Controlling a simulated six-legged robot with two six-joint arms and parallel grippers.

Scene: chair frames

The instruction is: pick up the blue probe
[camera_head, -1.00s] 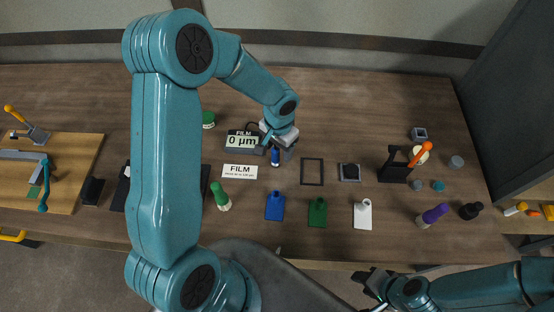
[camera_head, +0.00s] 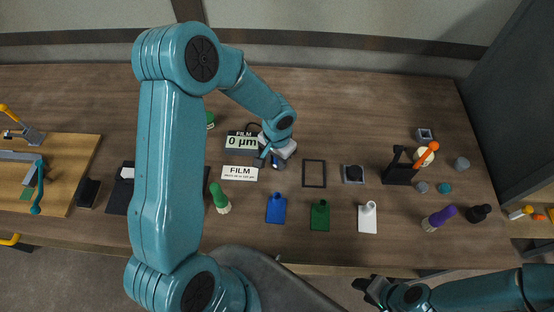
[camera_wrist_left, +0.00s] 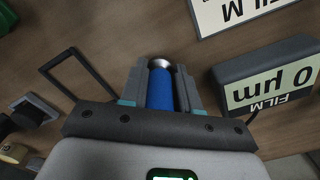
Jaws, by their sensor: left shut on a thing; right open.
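The blue probe (camera_wrist_left: 160,88) shows in the left wrist view as a blue cylinder with a shiny metal tip, between the two fingers. My left gripper (camera_wrist_left: 161,76) is shut on it. In the head view my left gripper (camera_head: 270,158) is beside the film gauge, a dark box reading 0 µm (camera_head: 242,142), and only a small dark blue part of the probe (camera_head: 279,165) shows. I cannot tell whether the probe touches the table. My right gripper (camera_head: 367,287) is open and empty at the bottom edge, off the table's front.
A FILM card (camera_head: 239,173) lies below the gauge. A black frame (camera_head: 314,174) lies to the right. Blue (camera_head: 276,209), green (camera_head: 319,216) and white (camera_head: 367,218) plates line the front. The back of the table is clear.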

